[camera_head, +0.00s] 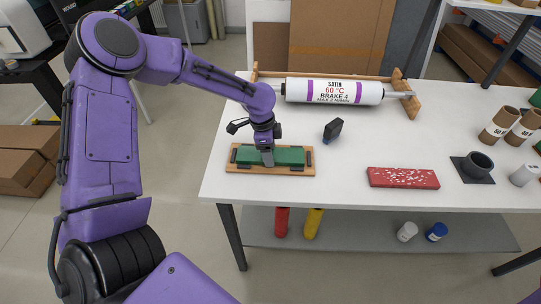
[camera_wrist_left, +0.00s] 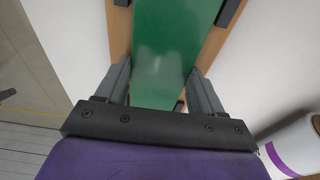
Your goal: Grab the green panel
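The green panel (camera_head: 291,156) lies flat in a shallow wooden frame (camera_head: 240,168) with dark corner clips, at the left front of the white table. My left gripper (camera_head: 267,160) points down over the panel's middle. In the left wrist view, the green panel (camera_wrist_left: 165,45) runs between the two grey fingers of my left gripper (camera_wrist_left: 160,75), one beside each long edge. The fingers stand apart, close to the edges; I cannot tell whether they touch. The panel still sits in its frame. My right gripper is not in view.
A white roller (camera_head: 333,91) on a wooden stand lies behind. A small dark block (camera_head: 333,130) stands right of the frame. A red speckled block (camera_head: 403,178), a dark cup (camera_head: 478,165) and brown rolls (camera_head: 499,124) are farther right. The table's front edge is close to the frame.

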